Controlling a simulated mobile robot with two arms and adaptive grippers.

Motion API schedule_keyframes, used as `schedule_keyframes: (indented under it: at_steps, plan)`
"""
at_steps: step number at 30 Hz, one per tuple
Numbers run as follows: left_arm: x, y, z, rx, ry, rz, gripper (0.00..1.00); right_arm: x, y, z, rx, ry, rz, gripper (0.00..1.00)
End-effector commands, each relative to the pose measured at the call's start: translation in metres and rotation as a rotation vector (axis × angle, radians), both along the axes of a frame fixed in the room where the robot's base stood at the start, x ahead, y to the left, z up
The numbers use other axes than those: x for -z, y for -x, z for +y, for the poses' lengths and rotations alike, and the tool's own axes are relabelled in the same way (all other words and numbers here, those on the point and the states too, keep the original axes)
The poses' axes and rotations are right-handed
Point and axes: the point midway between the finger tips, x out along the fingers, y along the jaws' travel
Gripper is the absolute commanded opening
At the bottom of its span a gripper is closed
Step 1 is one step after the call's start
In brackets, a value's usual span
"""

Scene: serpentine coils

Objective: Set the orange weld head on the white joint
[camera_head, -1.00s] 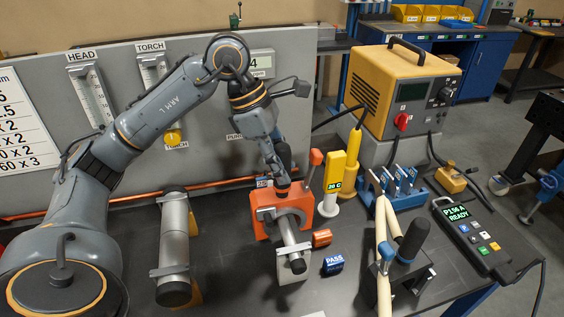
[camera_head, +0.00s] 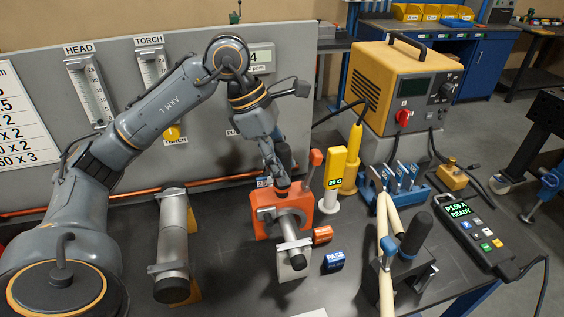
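The orange weld head (camera_head: 264,220) has an orange lever on its right and a grey clamp face. It is at the tube above the white joint block (camera_head: 293,269). The tube's near end sticks out in front of the weld head. I cannot tell how well the head is seated on the tube. My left gripper (camera_head: 281,184) reaches down from above and is shut on the weld head near its black handle. The fingertips partly hide the handle. My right gripper is not in view.
A second grey tube (camera_head: 173,239) on a yellow support lies to the left. A yellow gauge post (camera_head: 335,170), a blue PASS block (camera_head: 333,262) and a red block (camera_head: 322,235) are close on the right. A black-handled tool (camera_head: 413,234) and a control pendant (camera_head: 476,236) stand further right.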

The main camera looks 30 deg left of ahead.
Motion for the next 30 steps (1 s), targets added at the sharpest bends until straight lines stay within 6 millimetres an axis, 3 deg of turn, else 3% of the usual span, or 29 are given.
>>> schedule_keyframes:
  at_steps: [2, 14, 27, 30]
  plan:
    - [0.0, 0.0, 0.0, 0.0, 0.0, 0.0, 0.58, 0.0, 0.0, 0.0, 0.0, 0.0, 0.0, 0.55]
    - [-0.004, 0.001, 0.003, 0.0, -0.003, 0.005, 0.58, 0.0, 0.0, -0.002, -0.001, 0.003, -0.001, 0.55]
    - [-0.087, 0.014, 0.033, 0.0, -0.001, -0.003, 0.58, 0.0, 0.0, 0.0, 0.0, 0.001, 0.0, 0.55]
    - [-0.098, 0.017, 0.038, -0.001, -0.003, -0.001, 0.58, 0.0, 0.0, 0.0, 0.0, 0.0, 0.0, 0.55]
